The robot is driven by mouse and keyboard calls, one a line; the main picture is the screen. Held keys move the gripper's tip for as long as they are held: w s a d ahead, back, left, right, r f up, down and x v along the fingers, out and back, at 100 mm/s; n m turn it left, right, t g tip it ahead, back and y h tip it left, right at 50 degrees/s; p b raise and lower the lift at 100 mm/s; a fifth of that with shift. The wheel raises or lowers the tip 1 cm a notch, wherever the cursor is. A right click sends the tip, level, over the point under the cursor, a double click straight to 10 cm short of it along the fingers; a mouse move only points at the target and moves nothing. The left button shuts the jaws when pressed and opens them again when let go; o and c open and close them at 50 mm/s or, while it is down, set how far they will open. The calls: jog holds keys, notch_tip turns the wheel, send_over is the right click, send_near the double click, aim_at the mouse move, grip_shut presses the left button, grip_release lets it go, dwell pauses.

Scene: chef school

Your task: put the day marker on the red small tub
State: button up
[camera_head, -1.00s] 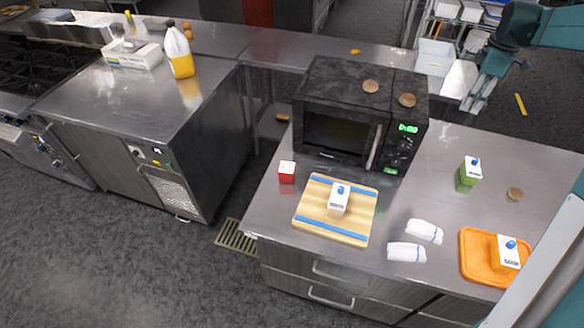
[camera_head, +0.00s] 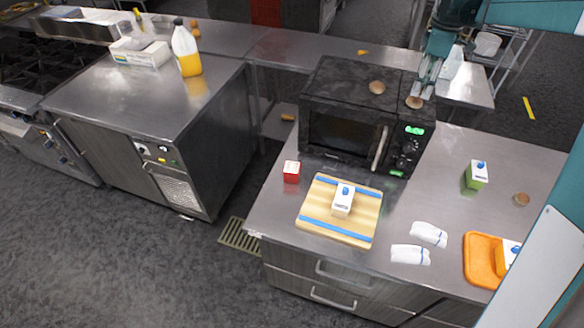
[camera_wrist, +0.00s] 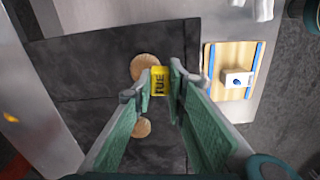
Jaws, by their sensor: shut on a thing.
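The red small tub (camera_head: 291,173), a red box with a white top, stands on the steel counter left of the cutting board, in front of the microwave's left end. In the wrist view my gripper (camera_wrist: 160,82) is shut on the day marker (camera_wrist: 160,82), a small yellow tag with black letters reading TUE. I cannot make the marker out in the head view. The red tub is not visible in the wrist view.
The black microwave (camera_head: 345,118) carries round brown discs (camera_head: 377,87). White cloths (camera_head: 410,254), a green carton (camera_head: 476,177) and an orange tray (camera_head: 478,262) are to the right. The counter around the red tub is clear.

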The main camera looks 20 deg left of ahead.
jog(key=s+a, duration=0.4)
jog(key=a, duration=0.7)
jog(key=s+a, duration=0.5)
jog(key=a, duration=0.6)
jog(key=n, duration=0.1)
send_over(292, 167)
notch_tip(292, 167, down, 18)
jog(key=shift+s+f, duration=0.1)
jog(key=shift+f, duration=3.1)
jog(key=shift+f, duration=1.85)
jog(key=shift+f, duration=0.2)
